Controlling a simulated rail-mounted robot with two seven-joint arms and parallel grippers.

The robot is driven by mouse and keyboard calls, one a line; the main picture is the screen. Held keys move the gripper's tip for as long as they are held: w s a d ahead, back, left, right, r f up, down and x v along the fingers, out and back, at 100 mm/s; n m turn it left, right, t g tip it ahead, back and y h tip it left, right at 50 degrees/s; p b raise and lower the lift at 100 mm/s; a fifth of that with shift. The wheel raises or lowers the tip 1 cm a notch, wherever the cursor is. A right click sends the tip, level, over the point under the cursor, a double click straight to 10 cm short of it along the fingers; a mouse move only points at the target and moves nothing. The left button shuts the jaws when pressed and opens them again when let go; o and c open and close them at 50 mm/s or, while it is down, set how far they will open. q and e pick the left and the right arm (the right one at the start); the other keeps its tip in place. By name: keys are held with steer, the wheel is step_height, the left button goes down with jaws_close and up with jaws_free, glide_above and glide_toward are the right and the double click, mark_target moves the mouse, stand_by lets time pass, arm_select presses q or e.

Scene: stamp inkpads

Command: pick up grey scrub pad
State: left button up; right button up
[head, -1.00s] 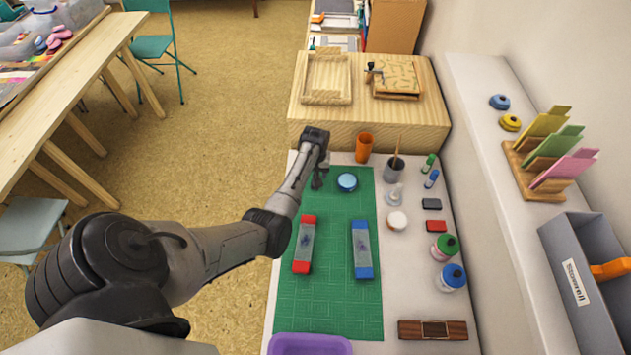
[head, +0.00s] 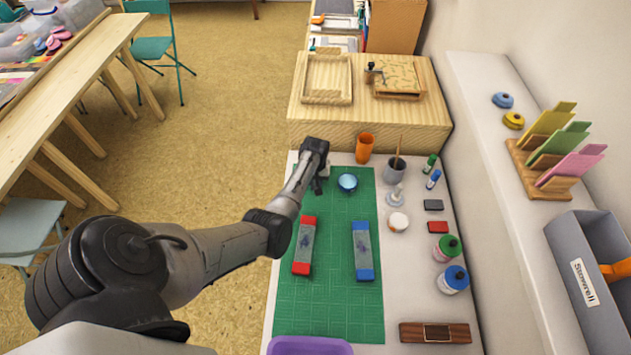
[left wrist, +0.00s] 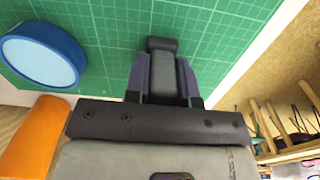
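The grey scrub pad (left wrist: 162,46) seems to be the grey block with rounded corners between my left gripper's fingers in the left wrist view. My left gripper (left wrist: 168,85) has a finger against each side of it, with no visible gap. In the head view my left gripper (head: 318,186) points down over the upper left corner of the green mat. The pad cannot be made out clearly there. Whether it touches the mat is unclear. My right gripper is not in view.
A wooden box (head: 365,120) stands at the back.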

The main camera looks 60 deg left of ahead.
arm_select(q)
jaws_close()
steer(key=shift+r, duration=0.1)
steer(key=shift+r, duration=0.55)
step_height(320, 180, up, 3)
steer(key=shift+f+p, duration=0.1)
steer(key=shift+p, duration=0.65)
steer(key=w+d+r+p, duration=0.1)
steer(key=w+d+r, duration=0.3)
steer(key=d+r, duration=0.3)
steer(key=d, duration=0.4)
steer(key=shift+p, duration=0.4)
